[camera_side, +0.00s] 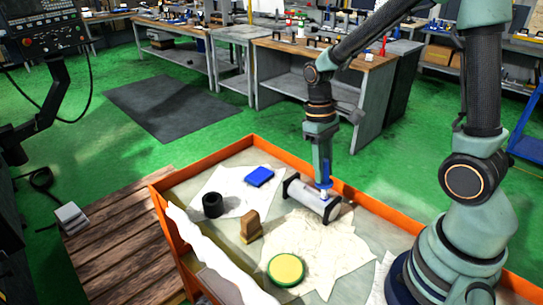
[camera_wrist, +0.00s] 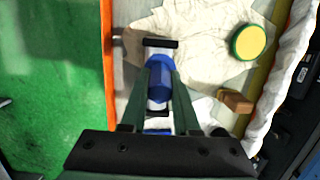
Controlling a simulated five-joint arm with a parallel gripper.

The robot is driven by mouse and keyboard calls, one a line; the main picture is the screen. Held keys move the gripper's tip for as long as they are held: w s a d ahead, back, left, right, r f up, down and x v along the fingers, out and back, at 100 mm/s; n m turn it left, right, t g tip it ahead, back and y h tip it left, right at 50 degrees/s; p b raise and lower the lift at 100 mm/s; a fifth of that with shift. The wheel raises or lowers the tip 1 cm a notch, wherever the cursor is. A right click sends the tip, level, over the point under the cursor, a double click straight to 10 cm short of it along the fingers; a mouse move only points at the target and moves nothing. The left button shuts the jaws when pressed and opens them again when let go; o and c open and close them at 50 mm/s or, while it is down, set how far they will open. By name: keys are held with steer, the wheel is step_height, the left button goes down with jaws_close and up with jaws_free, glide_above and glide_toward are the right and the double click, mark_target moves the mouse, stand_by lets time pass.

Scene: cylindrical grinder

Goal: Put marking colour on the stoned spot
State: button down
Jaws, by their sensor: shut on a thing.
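A pale grey cylinder (camera_side: 314,200) with black end pieces lies in the orange-walled tray, on or beside a white cloth. My gripper (camera_side: 324,178) points straight down over its right part. My gripper is shut on a blue piece (camera_side: 324,188), whose lower end is at the top of the cylinder; I cannot tell whether they touch. In the wrist view my gripper (camera_wrist: 160,78) has a finger on each side of the blue piece (camera_wrist: 159,88), which hides much of the cylinder. One black end piece (camera_wrist: 161,43) shows beyond it. No separate stoned spot can be made out.
The orange tray wall (camera_side: 253,142) runs close behind the cylinder. A yellow-green round tin (camera_side: 286,269), a brown block (camera_side: 250,226), a black ring-like piece (camera_side: 212,205) and a flat blue block (camera_side: 260,176) lie apart on cloths. A white draped cloth (camera_side: 205,255) covers the front edge.

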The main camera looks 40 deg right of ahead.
steer(key=shift+d+f, duration=0.15)
steer(key=shift+d, duration=0.1)
steer(key=shift+s+a, duration=0.1)
steer(key=shift+a, duration=0.05)
steer(key=shift+a, duration=0.45)
steer(key=shift+d, duration=0.3)
steer(key=shift+r, duration=0.3)
steer(key=shift+r, duration=2.9)
